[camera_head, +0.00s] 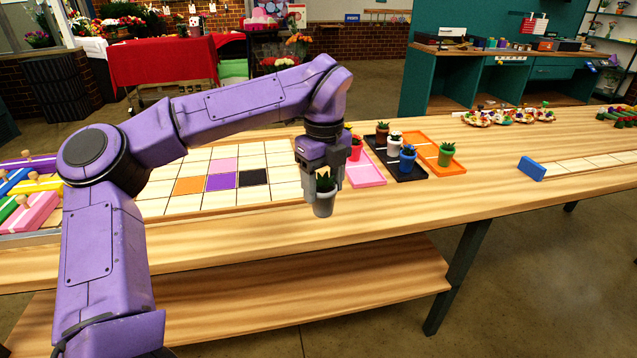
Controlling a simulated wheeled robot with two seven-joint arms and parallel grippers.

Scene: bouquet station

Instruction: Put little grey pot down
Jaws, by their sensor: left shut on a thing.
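The little grey pot (324,204) with a small green plant hangs upright in my left gripper (322,180). The gripper is shut on it, with a finger at each side. In the picture the pot overlaps the front part of the wooden table (400,210), left of the pink tray. I cannot tell its exact height above the wood. My right gripper is not in view.
A pink tray (366,176) holds a red pot (356,153). A tile grid (265,158) lies left; a blue block (531,169) lies right.

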